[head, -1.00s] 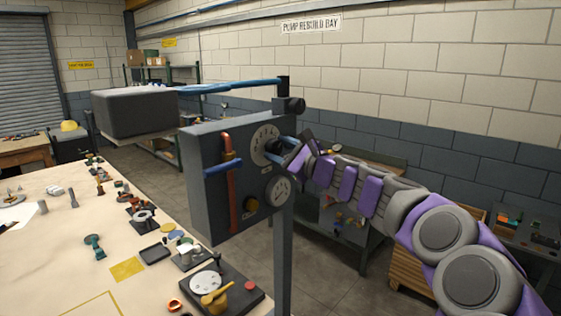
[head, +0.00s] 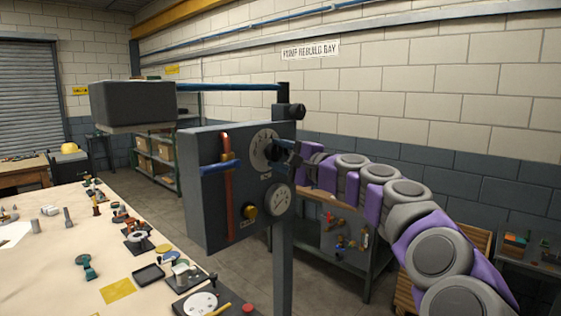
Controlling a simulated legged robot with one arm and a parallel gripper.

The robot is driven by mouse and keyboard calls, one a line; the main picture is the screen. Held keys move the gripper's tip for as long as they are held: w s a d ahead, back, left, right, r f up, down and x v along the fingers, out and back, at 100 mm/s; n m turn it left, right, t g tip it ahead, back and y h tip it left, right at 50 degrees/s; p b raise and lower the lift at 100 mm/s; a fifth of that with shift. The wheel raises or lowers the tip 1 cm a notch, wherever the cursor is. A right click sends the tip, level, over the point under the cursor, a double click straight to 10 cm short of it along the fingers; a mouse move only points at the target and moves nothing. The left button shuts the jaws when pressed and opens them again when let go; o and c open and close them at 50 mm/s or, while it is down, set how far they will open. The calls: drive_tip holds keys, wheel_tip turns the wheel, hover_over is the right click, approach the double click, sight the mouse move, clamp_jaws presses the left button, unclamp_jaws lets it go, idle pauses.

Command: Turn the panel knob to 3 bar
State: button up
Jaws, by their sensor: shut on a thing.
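The grey control panel (head: 208,228) stands on a post beside the workbench. A pale round dial (head: 260,141) with a printed scale is near its upper right. The panel knob sits at the middle of that dial and is mostly hidden by my gripper (head: 278,153). My gripper reaches in from the right and is shut on the knob. The scale is too small to read, and the knob's setting cannot be told. A round white gauge (head: 280,200) sits below the dial; its reading is also unclear.
A red pipe with a blue lever (head: 221,166) and a brass knob (head: 250,210) are on the panel face. The workbench (head: 60,268) at left holds many small parts. A low shelf unit (head: 349,262) stands behind my arm.

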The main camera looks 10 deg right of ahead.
drive_tip(key=shift+f, duration=0.2)
idle(0.3)
drive_tip(key=o, duration=1)
drive_tip(key=shift+w, duration=0.25)
drive_tip(key=shift+o, duration=0.2)
drive_tip(key=shift+s+r, duration=0.1)
drive_tip(key=shift+s, duration=0.05)
drive_tip(key=v, duration=1.7)
drive_tip(key=shift+s+d+p, duration=0.15)
drive_tip(key=shift+p, duration=0.2)
